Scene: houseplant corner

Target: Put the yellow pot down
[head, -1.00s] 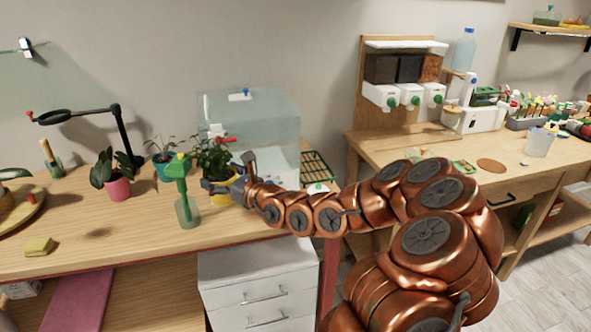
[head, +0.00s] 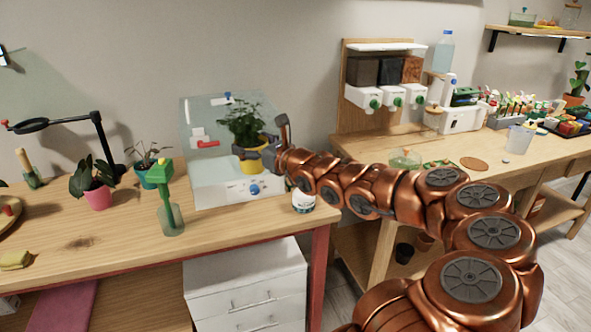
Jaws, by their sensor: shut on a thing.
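The yellow pot (head: 250,163) holds a leafy green plant (head: 243,122) and looks upright. My gripper (head: 262,155) is shut on the pot at its right side; the arm and the pot hide part of the fingers. The pot is held above the wooden table top (head: 110,225), overlapping the clear box (head: 200,165) in the picture. I cannot tell whether it is in front of the box or inside it. The box's white front panel with a blue knob (head: 254,190) shows below the pot.
A green-topped spray bottle (head: 170,218), a pink pot (head: 98,197) and a teal pot (head: 150,180) stand left of the box. A white container (head: 303,201) stands at the table's right end. Bare table lies at the front. Soil dispensers (head: 390,97) stand on the right bench.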

